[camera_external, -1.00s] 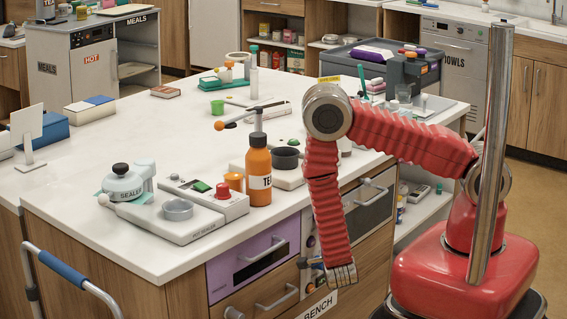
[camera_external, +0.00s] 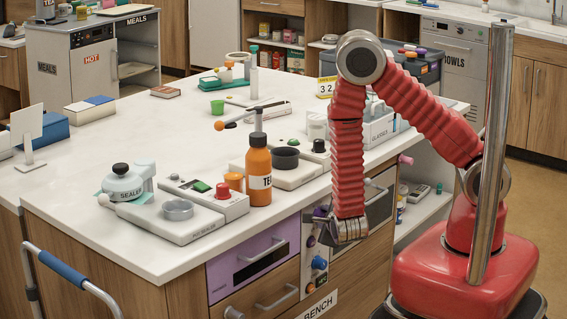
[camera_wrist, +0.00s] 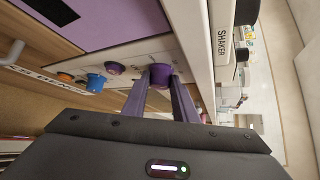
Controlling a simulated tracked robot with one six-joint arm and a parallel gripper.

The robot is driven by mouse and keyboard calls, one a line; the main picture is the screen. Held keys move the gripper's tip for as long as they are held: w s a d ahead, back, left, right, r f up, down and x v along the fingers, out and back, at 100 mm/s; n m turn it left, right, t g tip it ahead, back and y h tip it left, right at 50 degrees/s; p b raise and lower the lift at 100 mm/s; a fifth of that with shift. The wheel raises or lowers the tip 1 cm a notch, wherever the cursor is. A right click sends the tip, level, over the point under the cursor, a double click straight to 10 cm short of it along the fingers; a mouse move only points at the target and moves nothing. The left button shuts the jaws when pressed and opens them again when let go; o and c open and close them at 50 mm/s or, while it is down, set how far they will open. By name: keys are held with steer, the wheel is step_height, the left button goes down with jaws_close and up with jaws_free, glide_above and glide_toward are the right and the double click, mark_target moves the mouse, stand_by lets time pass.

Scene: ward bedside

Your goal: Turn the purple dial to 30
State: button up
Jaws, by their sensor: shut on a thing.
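The purple dial (camera_wrist: 160,76) is on a narrow pale control panel on the front of the bench. In the wrist view it sits between the tips of my two fingers, and my gripper (camera_wrist: 160,88) is shut on it. In the external view my gripper (camera_external: 328,229) is at the top part of the panel, and a purple knob (camera_external: 321,211) shows just above the fingers. The dial's scale and pointer cannot be read in either view.
Close to the dial on the same panel are a dark purple knob (camera_wrist: 114,69), a blue knob (camera_wrist: 96,82) and an orange knob (camera_wrist: 65,77). A lilac drawer front (camera_external: 250,263) is to the left. An orange bottle (camera_external: 258,175) stands on the worktop above.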

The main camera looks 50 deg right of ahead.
steer(key=m+y, duration=0.1)
steer(key=y, duration=0.1)
steer(key=shift+s+d+r+m+g+y, duration=0.1)
steer(key=shift+d+m+g+y, duration=0.1)
steer(key=shift+m+g+y, duration=0.15)
stand_by(0.4)
steer(key=o, duration=1)
steer(key=shift+o, duration=0.2)
